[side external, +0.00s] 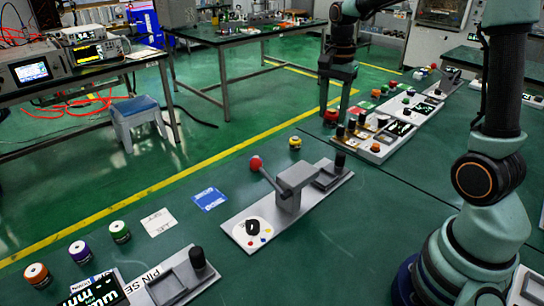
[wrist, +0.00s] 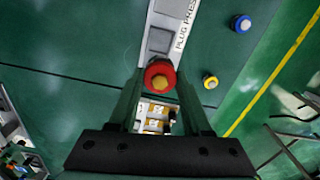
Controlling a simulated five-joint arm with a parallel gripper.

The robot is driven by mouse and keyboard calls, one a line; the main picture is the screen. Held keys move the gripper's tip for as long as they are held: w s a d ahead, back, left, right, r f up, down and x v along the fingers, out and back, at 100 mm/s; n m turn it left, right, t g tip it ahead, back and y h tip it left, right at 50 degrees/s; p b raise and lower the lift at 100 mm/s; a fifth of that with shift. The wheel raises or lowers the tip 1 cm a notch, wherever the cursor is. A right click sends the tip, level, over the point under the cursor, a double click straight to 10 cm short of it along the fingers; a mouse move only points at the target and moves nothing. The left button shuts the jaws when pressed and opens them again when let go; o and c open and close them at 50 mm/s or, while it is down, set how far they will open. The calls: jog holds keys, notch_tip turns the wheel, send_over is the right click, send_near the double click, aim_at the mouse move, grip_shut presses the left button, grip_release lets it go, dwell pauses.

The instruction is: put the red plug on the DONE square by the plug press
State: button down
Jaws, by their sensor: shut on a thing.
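The red plug (wrist: 159,76), with a yellowish top, sits between the fingers of my gripper (wrist: 158,90) in the wrist view. My gripper is shut on it. In the side view the red plug (side external: 331,115) shows at the lower end of my gripper (side external: 337,100), near the far device row. The plug press (side external: 290,190) stands in the middle of the bench with a red-knobbed lever; its label (wrist: 184,28) reads PLUG PRESS in the wrist view. Left of it lie a blue square (side external: 209,199) and a white square (side external: 158,222); I cannot read which is DONE.
A yellow plug (side external: 295,142) stands behind the press. Green (side external: 119,232), purple (side external: 80,252) and orange (side external: 36,274) plugs stand at the front left. A device panel (side external: 380,135) with knobs lies right of my gripper. Bare green bench lies right of the press.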

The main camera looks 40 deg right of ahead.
notch_tip(320, 180, up, 2)
jog(key=shift+r, duration=0.15)
jog(key=shift+w+a+r, duration=0.1)
jog(key=shift+w+r, duration=0.15)
jog(key=shift+r, duration=0.05)
jog(key=w+a+r, duration=0.1)
jog(key=w+a, duration=1)
jog(key=w, duration=0.1)
jog(key=w+a+f, duration=0.1)
jog(key=w+a, duration=0.1)
jog(key=a, duration=0.6)
jog(key=w+a+f, duration=0.2)
jog(key=w+a, duration=0.1)
jog(key=a, duration=0.5)
jog(key=f, duration=1.9)
jog(key=shift+s+d+f, duration=0.1)
jog(key=shift+s+f, duration=0.05)
jog(key=shift+s, duration=0.1)
jog(key=shift+f, duration=0.1)
jog(key=shift+c, duration=1.7)
grip_release()
